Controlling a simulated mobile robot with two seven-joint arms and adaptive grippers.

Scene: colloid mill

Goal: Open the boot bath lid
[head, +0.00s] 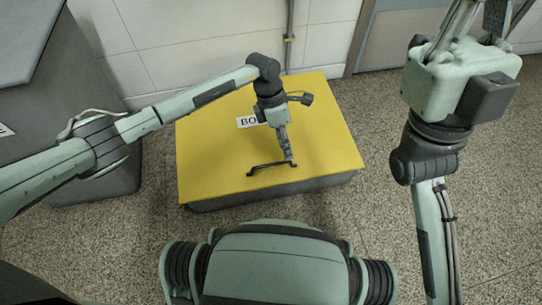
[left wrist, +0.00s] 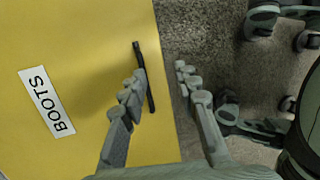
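The boot bath has a yellow lid (head: 215,150) that lies flat and closed on a dark grey base (head: 260,192). A black bar handle (head: 262,168) sits near its front edge; it also shows in the left wrist view (left wrist: 137,50). My left gripper (head: 288,157) points down over the lid at the handle. In the left wrist view its two fingers (left wrist: 160,72) are spread with a gap between them. One finger overlaps the handle in the picture; I cannot tell whether they touch. My right gripper (head: 487,22) is raised at the top right, its fingertips cut off by the frame.
A white label reading BOOTS (left wrist: 47,102) is on the lid. A dark grey cabinet (head: 70,110) stands to the left. A tiled wall with a pipe (head: 289,35) is behind the bath. The speckled floor (head: 370,215) to the right is clear.

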